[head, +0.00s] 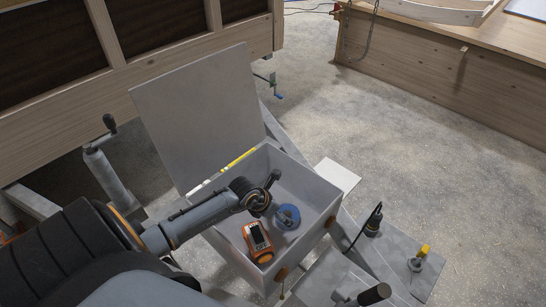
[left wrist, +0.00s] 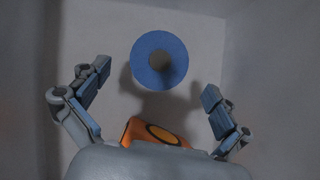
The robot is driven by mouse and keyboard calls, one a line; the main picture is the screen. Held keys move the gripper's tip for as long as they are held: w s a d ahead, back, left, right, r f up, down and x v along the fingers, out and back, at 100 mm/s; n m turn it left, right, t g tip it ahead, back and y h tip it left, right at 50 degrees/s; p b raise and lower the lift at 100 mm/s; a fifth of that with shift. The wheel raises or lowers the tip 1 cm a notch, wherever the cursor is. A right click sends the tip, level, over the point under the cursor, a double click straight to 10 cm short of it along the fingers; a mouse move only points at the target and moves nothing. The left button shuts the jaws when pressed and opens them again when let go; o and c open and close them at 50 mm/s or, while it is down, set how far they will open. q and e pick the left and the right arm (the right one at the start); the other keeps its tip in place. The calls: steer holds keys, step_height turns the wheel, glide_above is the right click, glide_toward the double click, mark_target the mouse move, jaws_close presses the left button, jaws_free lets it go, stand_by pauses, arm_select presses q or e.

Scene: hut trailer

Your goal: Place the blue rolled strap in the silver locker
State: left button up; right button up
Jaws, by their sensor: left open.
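The silver locker (head: 312,188) is an open grey box with its lid (head: 200,115) raised at the back left. The blue rolled strap (head: 287,217) is inside it, apparently on the floor near the right wall. In the left wrist view the strap (left wrist: 159,60) shows as a blue ring between and ahead of the open fingers, touched by neither. My left gripper (head: 262,192) is open and empty, inside or just above the locker mouth, up and left of the strap. Its fingers are spread in the left wrist view (left wrist: 155,84). My right gripper is not in view.
An orange device with a dark screen (head: 258,240) lies in the locker beside the strap; its orange body (left wrist: 150,131) also shows in the left wrist view. A jack post (head: 108,170) stands left of the locker. A yellow-topped fitting (head: 424,251) stands at right. Floor beyond is clear.

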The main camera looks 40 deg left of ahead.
arm_select(q)
steer(key=v, duration=0.6)
stand_by(0.4)
